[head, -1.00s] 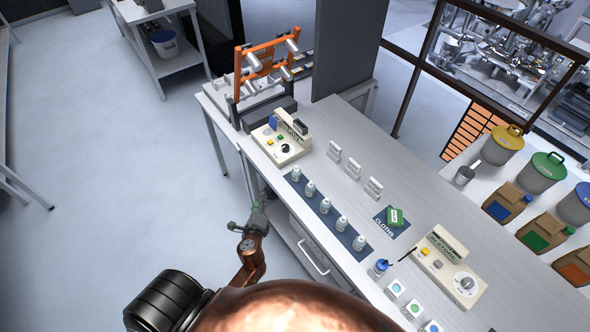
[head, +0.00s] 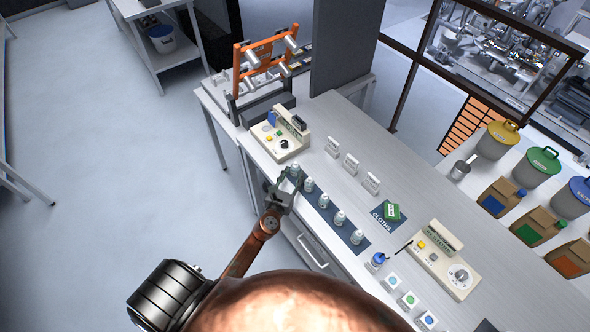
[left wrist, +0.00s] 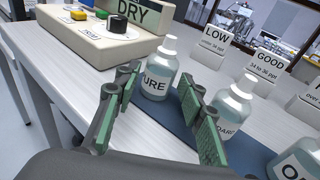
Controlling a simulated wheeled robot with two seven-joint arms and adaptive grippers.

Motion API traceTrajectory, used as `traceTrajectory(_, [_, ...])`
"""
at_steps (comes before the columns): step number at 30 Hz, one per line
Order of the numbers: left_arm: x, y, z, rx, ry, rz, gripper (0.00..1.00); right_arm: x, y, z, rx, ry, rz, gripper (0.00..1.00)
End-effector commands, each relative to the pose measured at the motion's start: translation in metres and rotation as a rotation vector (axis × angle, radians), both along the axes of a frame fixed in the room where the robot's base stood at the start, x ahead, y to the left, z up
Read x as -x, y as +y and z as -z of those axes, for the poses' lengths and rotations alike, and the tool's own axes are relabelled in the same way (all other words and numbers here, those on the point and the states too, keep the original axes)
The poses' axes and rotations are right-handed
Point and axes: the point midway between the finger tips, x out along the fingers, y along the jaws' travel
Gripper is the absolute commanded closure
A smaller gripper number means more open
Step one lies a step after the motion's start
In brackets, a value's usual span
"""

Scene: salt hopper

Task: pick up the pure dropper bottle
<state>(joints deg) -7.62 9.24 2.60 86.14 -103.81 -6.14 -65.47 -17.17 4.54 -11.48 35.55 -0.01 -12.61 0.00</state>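The pure dropper bottle (left wrist: 159,76) is clear with a white cap and a label that reads "URE", its first letter cut off from view. In the head view the bottle (head: 294,170) is by the fingertips. My left gripper (head: 288,180) is open at the bench's front edge. In the left wrist view its green-padded fingers (left wrist: 158,82) are spread, with the pure bottle just ahead of the gap between them. I cannot tell whether a finger touches it. My right gripper is not in view.
Several similar bottles stand on a dark blue strip (left wrist: 182,130); the neighbour (left wrist: 232,105) is close to the right finger. A beige meter marked DRY (head: 282,140) stands behind. White LOW and GOOD signs (left wrist: 213,45) stand beyond. A cloth mat (head: 378,213) lies farther right.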

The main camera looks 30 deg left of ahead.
Motion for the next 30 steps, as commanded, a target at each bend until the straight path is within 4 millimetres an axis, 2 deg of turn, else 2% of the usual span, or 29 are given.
traceTrajectory(1, [-0.01, 0.002, -0.002, -0.002, -0.003, 0.0, 0.63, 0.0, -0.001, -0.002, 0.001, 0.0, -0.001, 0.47])
traceTrajectory(6, [-0.028, 0.006, 0.003, 0.001, 0.0, -0.001, 0.63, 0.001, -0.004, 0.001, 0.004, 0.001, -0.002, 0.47])
traceTrajectory(14, [-0.031, 0.006, 0.003, 0.001, 0.0, -0.001, 0.63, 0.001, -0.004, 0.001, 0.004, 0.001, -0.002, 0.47])
traceTrajectory(30, [-0.03, 0.007, 0.003, 0.002, 0.0, -0.002, 0.97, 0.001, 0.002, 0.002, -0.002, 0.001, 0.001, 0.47])
